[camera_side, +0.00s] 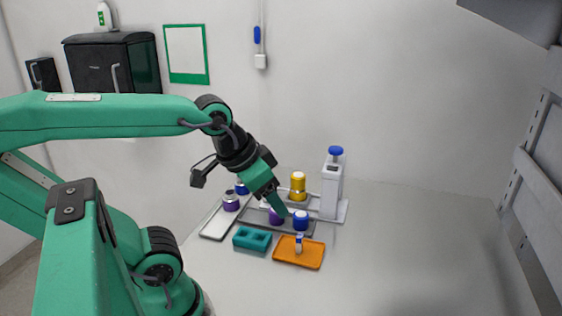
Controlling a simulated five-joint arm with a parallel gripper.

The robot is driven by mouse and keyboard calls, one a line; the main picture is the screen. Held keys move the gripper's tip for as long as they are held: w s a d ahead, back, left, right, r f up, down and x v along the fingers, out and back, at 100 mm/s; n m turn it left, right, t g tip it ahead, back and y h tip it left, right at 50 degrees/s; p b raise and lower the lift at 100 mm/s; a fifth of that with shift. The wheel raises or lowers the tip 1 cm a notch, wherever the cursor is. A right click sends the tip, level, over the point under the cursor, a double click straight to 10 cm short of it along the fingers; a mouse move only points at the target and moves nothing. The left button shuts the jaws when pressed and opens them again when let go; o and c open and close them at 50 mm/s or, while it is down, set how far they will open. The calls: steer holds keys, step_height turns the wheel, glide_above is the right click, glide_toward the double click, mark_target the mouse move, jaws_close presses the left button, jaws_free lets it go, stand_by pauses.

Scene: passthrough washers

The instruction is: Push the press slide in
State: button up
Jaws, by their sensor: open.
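The press (331,187) is an upright white column with a blue knob on top, standing at the back right of the work group on a pale base. I cannot make out its slide for certain, nor how far in it sits. My gripper (281,211) points down and to the right, left of the press and apart from it. It is open, but its fingers look small here and their gap is hard to see. A purple piece (275,217) is just beneath the fingertips, partly hidden by them; I cannot tell whether they touch.
A blue piece (301,220) and the purple one stand on a dark grey tray (255,219). A yellow cylinder (298,187) is behind. A pale tray (215,228) with white-and-purple pieces is left. A teal block (252,239) and an orange tray (287,257) lie in front. The right tabletop is clear.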

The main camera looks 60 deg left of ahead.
steer(key=w, duration=0.1)
steer(key=g, duration=0.5)
glide_above(288, 194)
steer(key=s+a, duration=0.3)
steer(key=s, duration=0.1)
step_height(288, 194, down, 13)
steer(key=shift+d, duration=0.1)
steer(key=shift+a+f+g, duration=0.3)
steer(key=shift+a+f, duration=0.1)
steer(key=shift+a, duration=0.05)
steer(key=shift+f, duration=0.1)
steer(key=shift+f, duration=3.8)
